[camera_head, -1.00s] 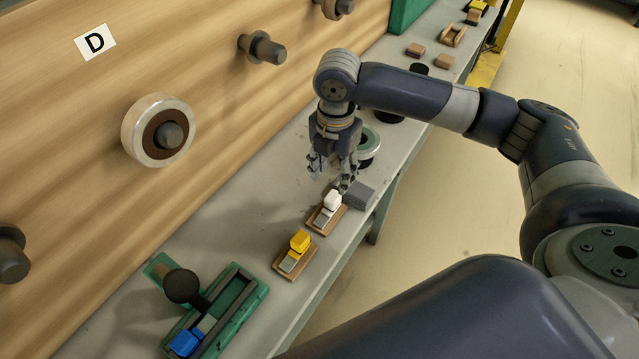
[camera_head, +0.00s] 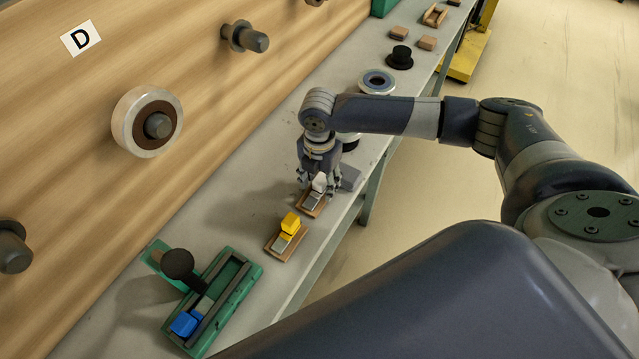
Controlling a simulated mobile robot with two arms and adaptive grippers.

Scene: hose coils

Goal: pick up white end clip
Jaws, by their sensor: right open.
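The white end clip (camera_head: 320,183) sits on a small brown wooden block (camera_head: 312,210) on the grey bench. My right gripper (camera_head: 319,186) points down over it, open, with its fingers on either side of the clip. The fingers partly hide the clip, and I cannot tell whether they touch it. My left gripper is not in view.
A yellow clip (camera_head: 290,223) on its own wooden block stands just in front. A green fixture (camera_head: 243,273) with a blue clip (camera_head: 185,323) and a black knob (camera_head: 177,263) is nearer. A grey block (camera_head: 350,178) lies right beside the gripper. A pegged wooden panel (camera_head: 60,150) borders the bench.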

